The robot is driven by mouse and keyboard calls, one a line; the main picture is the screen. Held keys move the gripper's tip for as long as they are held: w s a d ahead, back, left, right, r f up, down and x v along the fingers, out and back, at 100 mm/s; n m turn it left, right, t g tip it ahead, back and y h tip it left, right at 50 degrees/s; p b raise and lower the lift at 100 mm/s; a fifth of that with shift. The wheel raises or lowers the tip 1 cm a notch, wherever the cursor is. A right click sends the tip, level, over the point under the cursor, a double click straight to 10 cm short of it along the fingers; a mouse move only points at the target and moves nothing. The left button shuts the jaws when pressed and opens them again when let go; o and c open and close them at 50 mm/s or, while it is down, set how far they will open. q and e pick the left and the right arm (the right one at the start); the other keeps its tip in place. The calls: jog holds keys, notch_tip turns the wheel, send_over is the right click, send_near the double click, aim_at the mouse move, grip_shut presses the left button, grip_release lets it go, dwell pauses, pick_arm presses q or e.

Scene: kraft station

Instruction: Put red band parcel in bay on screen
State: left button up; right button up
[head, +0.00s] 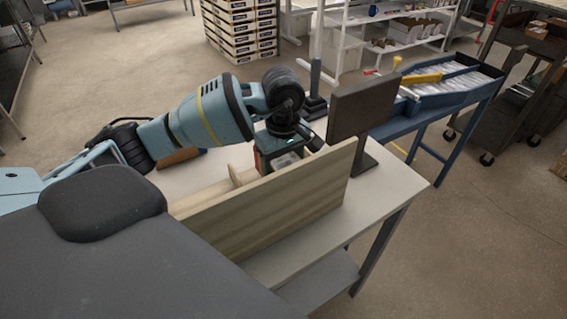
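My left arm comes in from the left, and its wrist points down behind a wooden board. The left gripper (281,150) is at the far side of this board, and its fingertips are hidden. A small patch of red and white shows by the gripper; I cannot tell whether it is the red band parcel. The board is part of a wooden bay rack (290,207) on a white table (375,200); one divider shows, but the bay insides are hidden. The screen (362,105) faces away from me, so its display is not visible. My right gripper is out of view.
A brown parcel-like object (180,157) lies on the table behind my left arm. A dark stand (315,88) is near the screen. A blue sloped bench (440,95) with white items stands right of the table. Stacked boxes (240,28) and shelves are behind.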

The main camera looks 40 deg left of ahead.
pick_arm(q)
jog(key=shift+f, duration=0.4)
jog(key=o, duration=1.2)
jog(key=shift+r, duration=0.15)
notch_tip(320, 180, up, 13)
jog(key=shift+p, duration=0.4)
